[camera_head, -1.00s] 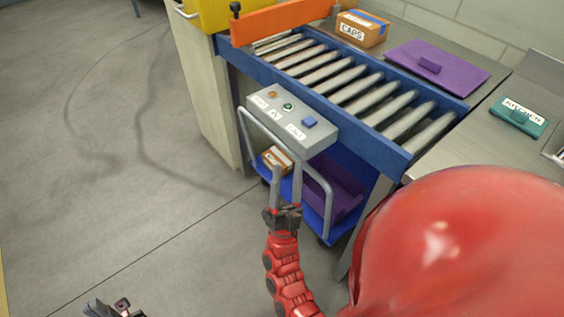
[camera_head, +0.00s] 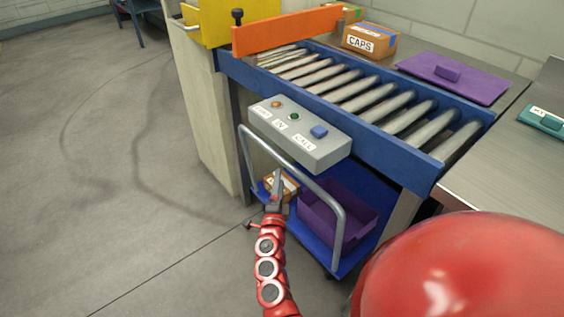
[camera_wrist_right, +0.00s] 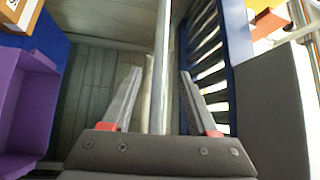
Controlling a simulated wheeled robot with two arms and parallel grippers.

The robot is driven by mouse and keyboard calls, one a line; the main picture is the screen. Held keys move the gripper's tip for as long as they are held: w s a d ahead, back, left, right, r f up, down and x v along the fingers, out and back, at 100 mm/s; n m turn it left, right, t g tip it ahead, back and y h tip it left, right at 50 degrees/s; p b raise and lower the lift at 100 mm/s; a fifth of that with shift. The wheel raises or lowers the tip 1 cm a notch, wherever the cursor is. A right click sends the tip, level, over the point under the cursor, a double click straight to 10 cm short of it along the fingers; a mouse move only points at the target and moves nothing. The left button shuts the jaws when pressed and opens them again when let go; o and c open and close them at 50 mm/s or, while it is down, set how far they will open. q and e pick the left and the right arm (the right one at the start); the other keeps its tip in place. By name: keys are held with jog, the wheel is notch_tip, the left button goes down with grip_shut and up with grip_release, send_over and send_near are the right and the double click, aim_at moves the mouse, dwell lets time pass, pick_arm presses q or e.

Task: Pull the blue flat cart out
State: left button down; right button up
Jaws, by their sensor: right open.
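The blue flat cart (camera_head: 348,262) stands low under the front edge of the roller conveyor, with a grey tube handle (camera_head: 340,218) rising at its near side. A purple bin (camera_head: 338,212) and a small cardboard box (camera_head: 289,184) sit on its deck. My right gripper (camera_head: 277,178) is at the handle's top bar, in front of the box. In the right wrist view my right gripper (camera_wrist_right: 161,74) is open, with the pale handle bar (camera_wrist_right: 161,40) between its fingers. I cannot tell whether they touch. My left gripper is not in view.
The roller conveyor (camera_head: 360,88) carries a grey control box (camera_head: 300,132) that overhangs the cart. A beige cabinet (camera_head: 205,115) stands left of the cart. A steel table (camera_head: 510,165) is at the right. The floor (camera_head: 110,170) at the left is clear.

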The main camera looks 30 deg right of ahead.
aim_at(282, 161)
jog(key=b+x, duration=0.1)
jog(key=x, duration=0.8)
grip_shut()
dwell(1.2)
